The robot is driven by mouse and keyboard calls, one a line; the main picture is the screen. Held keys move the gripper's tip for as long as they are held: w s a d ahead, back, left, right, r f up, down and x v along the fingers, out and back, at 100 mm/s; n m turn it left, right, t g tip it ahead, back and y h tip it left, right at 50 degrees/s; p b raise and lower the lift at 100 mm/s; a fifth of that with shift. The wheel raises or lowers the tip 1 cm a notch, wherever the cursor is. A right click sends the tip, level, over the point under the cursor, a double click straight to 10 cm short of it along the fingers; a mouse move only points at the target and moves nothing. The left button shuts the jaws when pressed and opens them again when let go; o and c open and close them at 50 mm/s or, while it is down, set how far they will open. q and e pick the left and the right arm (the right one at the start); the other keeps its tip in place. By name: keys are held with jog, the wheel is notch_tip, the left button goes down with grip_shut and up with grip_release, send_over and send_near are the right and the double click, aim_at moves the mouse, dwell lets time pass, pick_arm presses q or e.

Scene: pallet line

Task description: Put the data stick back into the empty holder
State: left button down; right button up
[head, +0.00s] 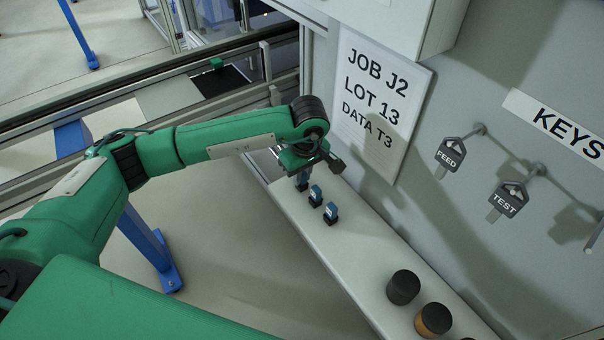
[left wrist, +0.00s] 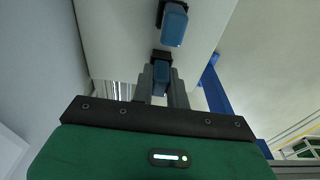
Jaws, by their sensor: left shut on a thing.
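My left gripper (head: 302,177) is at the far end of the narrow white shelf (head: 366,262), pointing down. It is shut on a blue data stick (left wrist: 160,74), which shows between the fingers in the left wrist view. A small black holder (left wrist: 161,56) shows right at this stick's end; I cannot tell whether the stick is fully seated in it. Two other blue sticks stand in black holders in the row, the middle one (head: 316,194) and the near one (head: 331,211). My right gripper is not in view.
Two round knobs, one black (head: 403,287) and one with an orange-brown side (head: 434,319), stand at the shelf's near end. A sign (head: 378,100) reads JOB J2, LOT 13, DATA T3. FEED (head: 449,154) and TEST (head: 508,200) keys hang on the wall. The shelf's middle is clear.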

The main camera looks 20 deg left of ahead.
pick_arm(q)
jog(key=shift+f, duration=0.1)
dwell(0.3)
jog(key=c, duration=0.7)
grip_release()
jog(key=shift+c, duration=0.2)
jog(key=shift+r, duration=0.2)
jog(key=shift+s+d+r+p, duration=0.15)
jog(key=shift+r+p, duration=0.3)
jog(key=shift+r, duration=0.85)
jog(key=shift+s+d+r+p, duration=0.1)
jog(key=shift+r+p, duration=0.35)
jog(key=shift+r, duration=0.8)
jog(key=shift+s+d+r+p, duration=0.15)
jog(key=shift+r+p, duration=0.3)
jog(key=shift+r, duration=0.85)
